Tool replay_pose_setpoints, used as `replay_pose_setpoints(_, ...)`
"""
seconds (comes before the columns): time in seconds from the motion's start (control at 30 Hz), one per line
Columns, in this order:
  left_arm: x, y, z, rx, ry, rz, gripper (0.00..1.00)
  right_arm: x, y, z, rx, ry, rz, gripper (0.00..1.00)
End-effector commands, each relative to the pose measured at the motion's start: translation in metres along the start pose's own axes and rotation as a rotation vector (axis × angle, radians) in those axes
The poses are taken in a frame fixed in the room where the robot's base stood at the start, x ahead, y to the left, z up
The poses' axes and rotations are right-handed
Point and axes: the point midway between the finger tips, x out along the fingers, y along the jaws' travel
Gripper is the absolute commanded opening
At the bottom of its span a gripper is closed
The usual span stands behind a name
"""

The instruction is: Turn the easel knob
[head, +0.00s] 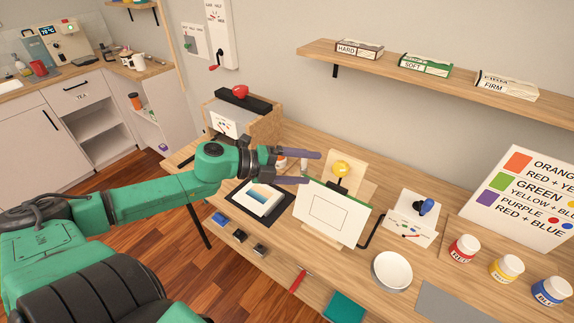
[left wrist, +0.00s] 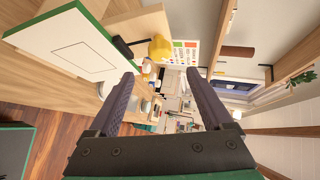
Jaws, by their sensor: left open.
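The yellow easel knob (head: 341,168) sits on a dark stem on the upright wooden back of the small easel (head: 348,180). A white board (head: 330,212) with a drawn rectangle leans in front of it. My left gripper (head: 313,167) is open and empty, just left of the knob, its fingers pointing right towards it. In the left wrist view the knob (left wrist: 160,47) shows beyond the open left gripper (left wrist: 161,73), above the gap between the fingertips. The fingers appear apart from the knob. My right gripper is not in view.
Paint jars (head: 464,249) and a white bowl (head: 392,270) are at the right. A framed picture (head: 262,200) lies below my gripper. A shelf (head: 440,79) with boxes runs above.

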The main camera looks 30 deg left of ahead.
Motion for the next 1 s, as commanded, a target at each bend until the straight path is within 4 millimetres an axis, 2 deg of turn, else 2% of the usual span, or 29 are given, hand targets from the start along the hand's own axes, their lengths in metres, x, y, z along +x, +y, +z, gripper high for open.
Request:
replay_pose_setpoints(0.03, -0.008, -0.002, 0.0, -0.006, -0.001, 0.004, 0.84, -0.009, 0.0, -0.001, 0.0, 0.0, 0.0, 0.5)
replay_pose_setpoints(0.3, -0.042, -0.001, 0.001, -0.001, -0.005, 0.003, 0.84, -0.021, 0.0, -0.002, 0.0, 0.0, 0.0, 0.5)
replay_pose_setpoints(0.83, -0.043, 0.001, 0.002, -0.001, -0.007, 0.003, 0.84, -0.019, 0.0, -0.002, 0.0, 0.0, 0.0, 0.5)
replay_pose_setpoints(0.93, -0.049, 0.014, 0.021, -0.052, -0.065, -0.009, 0.84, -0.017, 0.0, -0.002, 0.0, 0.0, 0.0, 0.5)
replay_pose_setpoints(1.0, -0.06, 0.04, 0.052, -0.142, -0.166, -0.028, 0.84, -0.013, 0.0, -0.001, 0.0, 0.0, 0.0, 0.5)
